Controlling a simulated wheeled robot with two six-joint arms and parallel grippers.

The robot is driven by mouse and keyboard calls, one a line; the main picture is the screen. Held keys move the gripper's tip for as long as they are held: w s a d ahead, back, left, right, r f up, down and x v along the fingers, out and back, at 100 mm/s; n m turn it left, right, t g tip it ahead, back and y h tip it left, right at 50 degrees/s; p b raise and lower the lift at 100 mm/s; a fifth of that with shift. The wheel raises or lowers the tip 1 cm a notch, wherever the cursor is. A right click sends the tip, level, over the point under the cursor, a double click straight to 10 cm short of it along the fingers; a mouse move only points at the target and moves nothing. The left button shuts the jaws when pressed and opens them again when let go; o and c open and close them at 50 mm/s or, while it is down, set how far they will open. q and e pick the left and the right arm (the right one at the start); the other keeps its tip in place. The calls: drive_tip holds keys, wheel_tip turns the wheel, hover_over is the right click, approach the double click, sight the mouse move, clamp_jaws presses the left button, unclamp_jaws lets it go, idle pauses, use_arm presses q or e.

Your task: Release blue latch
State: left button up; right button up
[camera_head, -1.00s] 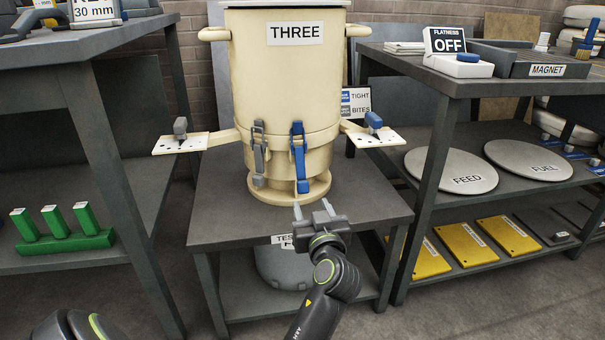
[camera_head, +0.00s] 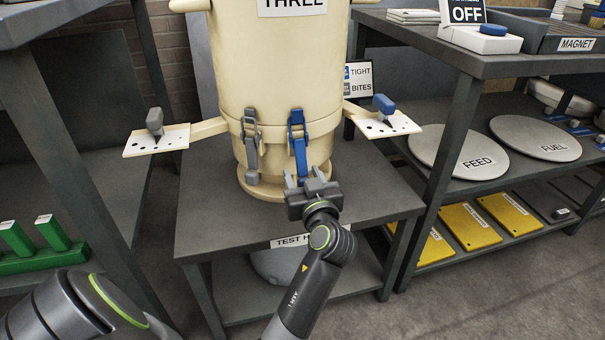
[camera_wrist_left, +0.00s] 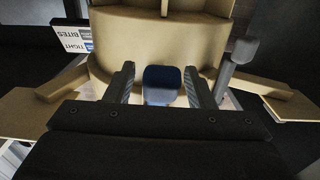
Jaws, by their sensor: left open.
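The blue latch (camera_head: 298,140) hangs on the front of the cream drum (camera_head: 290,60), right of a similar grey latch (camera_head: 250,150). My left gripper (camera_head: 303,179) is open just in front of the blue latch's lower end. In the left wrist view, the blue latch (camera_wrist_left: 162,82) shows between the two spread fingers (camera_wrist_left: 160,90), with space on both sides. Its lower part is hidden behind the gripper body there. I cannot tell how far the fingertips reach around it. My right gripper is not in view.
The drum stands on a grey table (camera_head: 225,225). Dotted plates with a grey knob (camera_head: 155,121) and a blue knob (camera_head: 384,104) stick out on either side. A sign (camera_head: 358,77) stands behind. Shelving stands right, with discs (camera_head: 452,150) and yellow plates (camera_head: 468,226).

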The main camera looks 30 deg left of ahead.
use_arm(q)
drive_tip(key=shift+c, duration=0.4)
clamp_jaws()
drive_tip(key=shift+r, duration=0.1)
